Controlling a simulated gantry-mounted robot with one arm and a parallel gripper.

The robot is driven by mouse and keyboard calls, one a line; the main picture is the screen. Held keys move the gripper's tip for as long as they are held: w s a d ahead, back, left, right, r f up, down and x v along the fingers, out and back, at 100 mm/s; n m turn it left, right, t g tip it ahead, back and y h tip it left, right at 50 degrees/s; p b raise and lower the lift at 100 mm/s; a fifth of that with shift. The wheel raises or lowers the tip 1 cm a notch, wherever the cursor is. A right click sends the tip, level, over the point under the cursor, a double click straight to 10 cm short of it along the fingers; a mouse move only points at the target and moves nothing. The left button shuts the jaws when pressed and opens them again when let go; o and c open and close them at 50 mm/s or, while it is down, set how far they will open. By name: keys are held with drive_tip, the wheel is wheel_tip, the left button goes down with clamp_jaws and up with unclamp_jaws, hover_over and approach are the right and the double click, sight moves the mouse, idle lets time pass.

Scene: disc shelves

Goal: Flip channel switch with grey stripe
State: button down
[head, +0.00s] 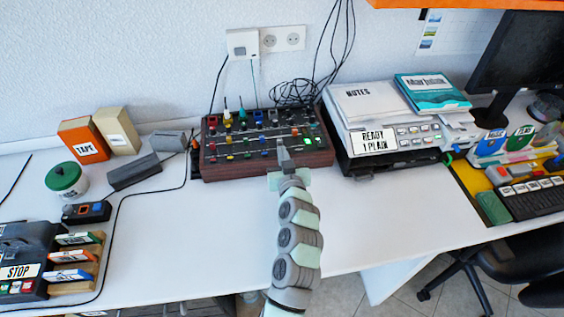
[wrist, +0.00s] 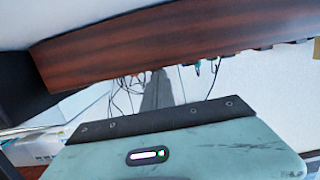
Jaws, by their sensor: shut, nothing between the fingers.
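The mixer-like control panel (head: 222,171) has a dark top with rows of coloured knobs and switches and a reddish-brown wooden front. It stands against the wall at the back of the table. My gripper (head: 282,148) is shut and empty, its tip over the front right part of the panel. The channel switches are too small to tell which one bears a grey stripe, and my gripper hides part of them. In the wrist view the wooden front (wrist: 150,45) runs across the top, and my grey fingers (wrist: 156,92) are together below it. Whether they touch a switch I cannot tell.
A white printer (head: 365,105) with a "READY 1 PLAIN" label stands close right of the panel. A grey block (head: 134,171), a green-lidded jar (head: 66,180) and boxes are on the left. Black cables hang behind. The white table (head: 200,240) in front is mostly clear.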

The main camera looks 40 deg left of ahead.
wheel_tip(320, 180, down, 2)
drive_tip(key=shift+s+d+b, duration=0.1)
drive_tip(key=shift+b, duration=0.2)
drive_tip(key=shift+f, duration=0.2)
wheel_tip(320, 180, up, 5)
drive_tip(key=p, duration=0.3)
drive_tip(key=p+v, duration=0.1)
drive_tip(key=v, duration=0.9)
drive_tip(key=shift+s+d+r, duration=0.15)
drive_tip(key=shift+r, duration=0.05)
